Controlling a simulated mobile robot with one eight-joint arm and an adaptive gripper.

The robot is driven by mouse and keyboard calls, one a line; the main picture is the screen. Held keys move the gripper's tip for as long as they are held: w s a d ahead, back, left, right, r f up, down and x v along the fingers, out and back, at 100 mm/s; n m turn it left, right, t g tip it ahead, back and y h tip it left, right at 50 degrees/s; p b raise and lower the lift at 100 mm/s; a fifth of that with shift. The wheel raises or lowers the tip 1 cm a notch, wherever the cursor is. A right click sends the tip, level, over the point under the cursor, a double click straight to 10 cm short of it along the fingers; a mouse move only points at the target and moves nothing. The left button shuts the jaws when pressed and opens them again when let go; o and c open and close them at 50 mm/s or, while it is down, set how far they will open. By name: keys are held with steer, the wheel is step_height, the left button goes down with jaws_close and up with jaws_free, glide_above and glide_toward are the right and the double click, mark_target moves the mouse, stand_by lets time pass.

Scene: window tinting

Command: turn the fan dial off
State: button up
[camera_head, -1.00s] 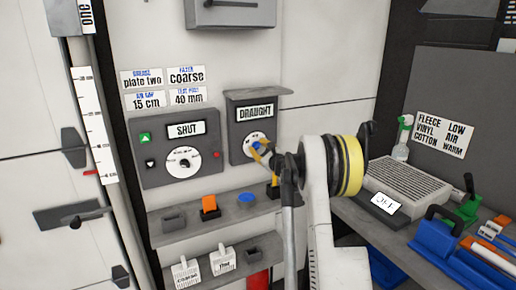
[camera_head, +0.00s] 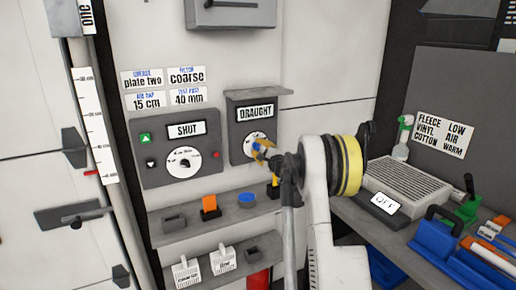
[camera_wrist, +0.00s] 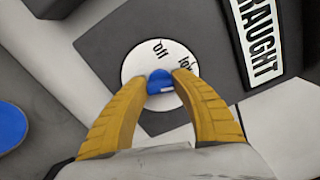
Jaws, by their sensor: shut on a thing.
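The fan dial (camera_head: 249,139) is a round white face on the dark grey box labelled DRAUGHT (camera_head: 240,112). In the wrist view the dial face (camera_wrist: 137,63) shows the words "off" and part of "low" beyond its blue knob (camera_wrist: 160,78). My gripper (camera_wrist: 161,84) has its two yellow fingers shut on the blue knob, one at each side. The gripper (camera_head: 259,149) partly covers the dial in the head view. Where the knob points cannot be made out clearly. A small white display (camera_head: 384,203) on the right bench reads OFF.
A second box (camera_head: 152,167), labelled SHUT, stands left of the dial and has its own round dial (camera_head: 184,162). A shelf (camera_head: 230,214) with small holders runs below. A grey grille unit (camera_head: 408,183) and blue, green and orange tools crowd the right bench.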

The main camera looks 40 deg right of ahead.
steer(key=n, duration=0.4)
steer(key=shift+n, duration=0.3)
steer(key=n, duration=0.3)
steer(key=shift+f+n, duration=0.1)
steer(key=shift+n, duration=0.2)
steer(key=n, duration=0.3)
steer(key=shift+n, duration=0.3)
steer(key=shift+d+n, duration=0.1)
steer(key=shift+n, duration=1.8)
steer(key=o, duration=1.2)
steer(key=shift+s+f, duration=0.1)
